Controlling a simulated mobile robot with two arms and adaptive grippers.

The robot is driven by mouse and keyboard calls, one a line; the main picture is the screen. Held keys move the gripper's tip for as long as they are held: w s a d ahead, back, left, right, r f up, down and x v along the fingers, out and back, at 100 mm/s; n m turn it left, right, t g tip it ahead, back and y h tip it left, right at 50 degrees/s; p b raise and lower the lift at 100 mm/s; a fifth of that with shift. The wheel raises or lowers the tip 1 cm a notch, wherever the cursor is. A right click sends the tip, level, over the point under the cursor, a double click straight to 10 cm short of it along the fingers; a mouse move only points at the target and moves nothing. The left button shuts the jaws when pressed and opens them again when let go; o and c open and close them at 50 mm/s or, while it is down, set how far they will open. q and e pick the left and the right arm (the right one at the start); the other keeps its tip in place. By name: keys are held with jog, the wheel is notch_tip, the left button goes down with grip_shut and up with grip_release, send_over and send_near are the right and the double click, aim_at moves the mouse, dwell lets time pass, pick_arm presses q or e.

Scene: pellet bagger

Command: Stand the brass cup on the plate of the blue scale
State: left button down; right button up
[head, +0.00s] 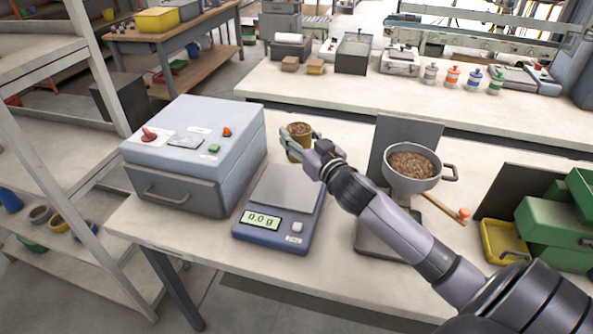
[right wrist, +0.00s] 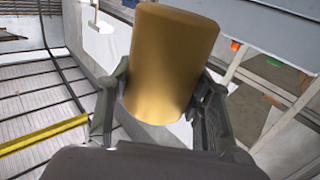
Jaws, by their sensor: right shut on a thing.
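The brass cup (head: 298,141) is upright in the head view, with brown pellets showing at its top. My right gripper (head: 297,147) is shut on it, behind the blue scale and to the right of the grey box. In the right wrist view the brass cup (right wrist: 172,62) sits between the two fingers of the gripper (right wrist: 160,115). The blue scale (head: 278,232) stands on the table; its grey plate (head: 284,186) is bare and its display reads 0.0 g. Whether the cup touches the table cannot be told. My left gripper is not in view.
A grey box (head: 190,150) with a drawer stands left of the scale. A hopper (head: 410,170) full of pellets stands to the right, with a wooden-handled lever. Green bins (head: 555,225) and a yellow tray (head: 503,242) are at far right. A second bench (head: 330,86) runs behind.

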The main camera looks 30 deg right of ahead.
jog(key=f, duration=0.6)
jog(key=shift+d, duration=0.2)
jog(key=shift+f, duration=0.5)
notch_tip(320, 180, down, 4)
jog(key=shift+r+b, duration=0.2)
jog(key=shift+b, duration=0.15)
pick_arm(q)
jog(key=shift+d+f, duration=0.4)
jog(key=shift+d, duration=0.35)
pick_arm(e)
jog(key=shift+f, duration=0.1)
jog(key=shift+f, duration=0.2)
jog(key=o, duration=1.1)
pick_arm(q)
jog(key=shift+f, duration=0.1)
pick_arm(e)
jog(key=shift+o, duration=0.3)
